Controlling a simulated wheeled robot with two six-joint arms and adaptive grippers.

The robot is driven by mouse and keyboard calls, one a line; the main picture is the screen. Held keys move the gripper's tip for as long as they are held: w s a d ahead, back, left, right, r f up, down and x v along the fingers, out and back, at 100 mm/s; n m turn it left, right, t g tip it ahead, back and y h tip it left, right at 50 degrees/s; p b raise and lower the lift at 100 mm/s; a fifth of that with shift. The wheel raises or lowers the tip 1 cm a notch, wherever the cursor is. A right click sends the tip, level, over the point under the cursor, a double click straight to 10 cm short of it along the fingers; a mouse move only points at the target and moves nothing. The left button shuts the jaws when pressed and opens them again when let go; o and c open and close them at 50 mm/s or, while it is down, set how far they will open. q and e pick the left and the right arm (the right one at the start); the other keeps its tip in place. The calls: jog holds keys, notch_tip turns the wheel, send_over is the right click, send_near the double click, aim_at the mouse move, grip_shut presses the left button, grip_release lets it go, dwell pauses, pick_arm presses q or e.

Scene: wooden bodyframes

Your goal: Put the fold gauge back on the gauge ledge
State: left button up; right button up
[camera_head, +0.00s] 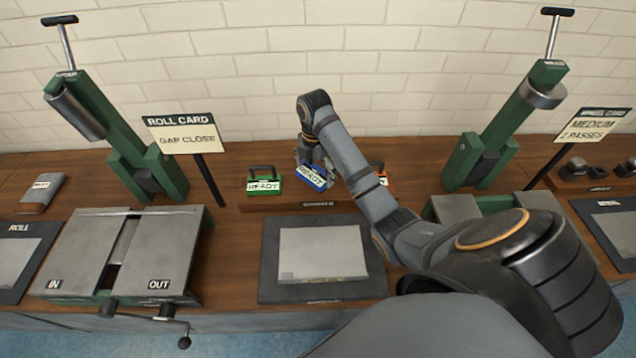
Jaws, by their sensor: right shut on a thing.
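The gauge ledge (280,204) is a low wooden strip at the back middle of the bench, with a small label on its front. My right gripper (311,163) is over the ledge, pointing down, shut on a blue fold gauge (314,178) with a tilted white label. The gauge is at the ledge, between its neighbours; I cannot tell whether it touches the wood. A green gauge (264,183) with a dark handle stands to its left. An orange gauge (382,174) is mostly hidden behind my right arm. My left gripper is out of view.
A dark mat with a grey sheet (322,254) lies in front of the ledge. A roller machine (131,253) with IN and OUT plates stands left. Green presses (148,172) and (481,160) and sign posts flank the ledge.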

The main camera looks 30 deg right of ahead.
aim_at(318, 179)
jog(key=shift+d+f+b, duration=0.55)
jog(key=shift+f+b, duration=0.2)
jog(key=shift+f, duration=0.4)
jog(key=shift+f+p, duration=0.3)
jog(key=shift+f, duration=0.55)
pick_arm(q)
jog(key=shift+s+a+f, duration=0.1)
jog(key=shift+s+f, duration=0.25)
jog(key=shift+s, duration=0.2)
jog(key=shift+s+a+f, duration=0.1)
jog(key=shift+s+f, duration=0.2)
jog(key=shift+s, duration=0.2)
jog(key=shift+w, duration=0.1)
pick_arm(e)
jog(key=o, duration=1.1)
jog(key=shift+f, duration=0.1)
